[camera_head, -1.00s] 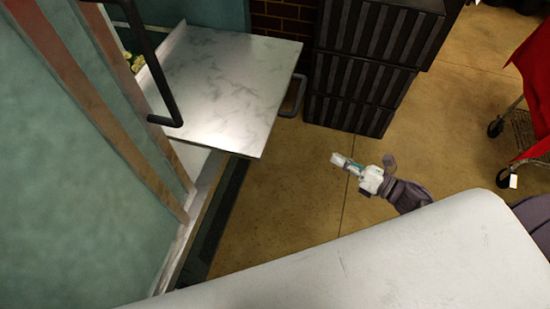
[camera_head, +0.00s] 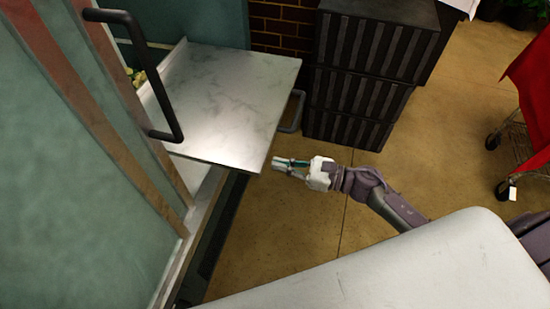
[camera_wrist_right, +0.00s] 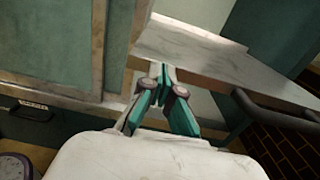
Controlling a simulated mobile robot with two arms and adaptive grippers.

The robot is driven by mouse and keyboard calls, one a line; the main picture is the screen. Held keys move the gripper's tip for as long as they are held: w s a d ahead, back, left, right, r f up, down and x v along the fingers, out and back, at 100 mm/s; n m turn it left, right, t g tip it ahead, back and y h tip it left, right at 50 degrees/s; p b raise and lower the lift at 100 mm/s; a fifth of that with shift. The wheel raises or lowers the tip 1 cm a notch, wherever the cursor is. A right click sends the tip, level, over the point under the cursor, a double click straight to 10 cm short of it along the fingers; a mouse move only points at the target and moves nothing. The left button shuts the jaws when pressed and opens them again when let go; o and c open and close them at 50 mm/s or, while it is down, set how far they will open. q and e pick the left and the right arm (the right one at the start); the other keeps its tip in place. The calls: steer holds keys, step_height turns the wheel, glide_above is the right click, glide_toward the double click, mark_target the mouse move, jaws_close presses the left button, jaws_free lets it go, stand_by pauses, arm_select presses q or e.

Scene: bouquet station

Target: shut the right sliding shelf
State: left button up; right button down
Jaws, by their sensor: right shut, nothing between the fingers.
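The right sliding shelf (camera_head: 222,95) is a white marble-patterned board pulled out from the teal cabinet, in the upper left of the head view. A dark handle (camera_head: 292,112) sits at its outer right edge. My right gripper (camera_head: 276,166) is shut and empty, with its tips close to the shelf's near outer corner; I cannot tell whether they touch. In the right wrist view the shut fingers (camera_wrist_right: 163,70) point at the pale shelf edge (camera_wrist_right: 225,66), and the handle (camera_wrist_right: 270,118) shows to the right. My left gripper is not in view.
The teal cabinet front (camera_head: 70,200) with a dark bar handle (camera_head: 172,95) stands at left. Black slatted crates (camera_head: 365,85) are stacked beyond the shelf. A red-draped cart (camera_head: 535,90) stands at right. Tan floor (camera_head: 290,235) is clear below my right gripper.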

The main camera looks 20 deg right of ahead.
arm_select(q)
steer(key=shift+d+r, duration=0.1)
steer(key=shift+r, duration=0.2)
arm_select(e)
steer(key=shift+x, duration=0.95)
